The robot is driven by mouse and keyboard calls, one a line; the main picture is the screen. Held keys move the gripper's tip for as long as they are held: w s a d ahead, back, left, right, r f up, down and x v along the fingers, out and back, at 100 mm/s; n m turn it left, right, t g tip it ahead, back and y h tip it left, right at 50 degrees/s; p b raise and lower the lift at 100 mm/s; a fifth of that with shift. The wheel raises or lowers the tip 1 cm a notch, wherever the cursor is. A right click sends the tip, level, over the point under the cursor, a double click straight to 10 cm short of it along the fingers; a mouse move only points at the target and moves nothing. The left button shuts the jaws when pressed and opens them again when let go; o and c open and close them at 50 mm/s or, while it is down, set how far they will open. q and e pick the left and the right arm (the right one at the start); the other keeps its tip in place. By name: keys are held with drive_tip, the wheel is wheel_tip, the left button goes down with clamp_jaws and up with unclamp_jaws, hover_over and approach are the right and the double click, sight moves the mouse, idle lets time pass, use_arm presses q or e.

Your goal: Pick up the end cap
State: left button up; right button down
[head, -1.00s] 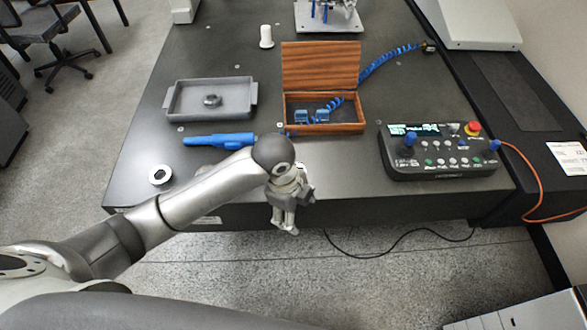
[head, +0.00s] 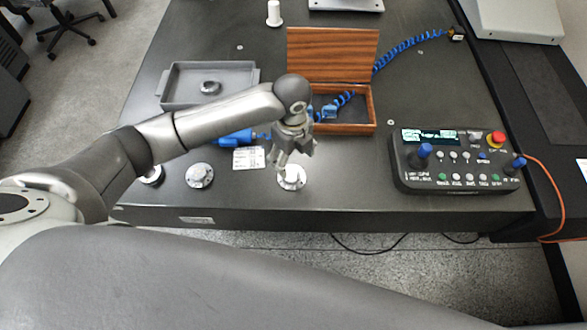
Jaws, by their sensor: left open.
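Several round metal parts are in the head view, and I cannot tell for sure which one is the end cap. One flanged disc (head: 293,179) lies on the dark table right by my left gripper's fingertips. A similar flanged disc (head: 200,176) lies to its left, and a ring-shaped part (head: 153,175) is partly hidden by my left arm. Another round part (head: 210,88) sits in the grey tray (head: 252,78). My left gripper (head: 287,160) is open, pointing down above the nearest disc; contact cannot be told. My right gripper is not in view.
An open wooden box (head: 345,129) holding blue items stands behind my left gripper. A control panel (head: 455,176) with knobs is at the right. A white label (head: 249,158) and a blue tool (head: 235,137), partly hidden, lie near the arm. Bare table lies between the gripper and the panel.

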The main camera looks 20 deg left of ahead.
sight(291, 174)
use_arm(q)
drive_tip(key=shift+s+f, duration=0.2)
drive_tip(key=shift+f, duration=1)
wheel_tip(291, 174, down, 5)
drive_tip(key=shift+a+f+p, duration=0.1)
drive_tip(key=shift+p, duration=0.35)
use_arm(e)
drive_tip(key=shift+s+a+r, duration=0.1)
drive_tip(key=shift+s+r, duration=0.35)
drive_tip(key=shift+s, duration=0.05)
use_arm(q)
drive_tip(key=shift+c, duration=0.2)
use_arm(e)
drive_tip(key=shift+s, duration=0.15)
use_arm(q)
drive_tip(key=c, duration=1.2)
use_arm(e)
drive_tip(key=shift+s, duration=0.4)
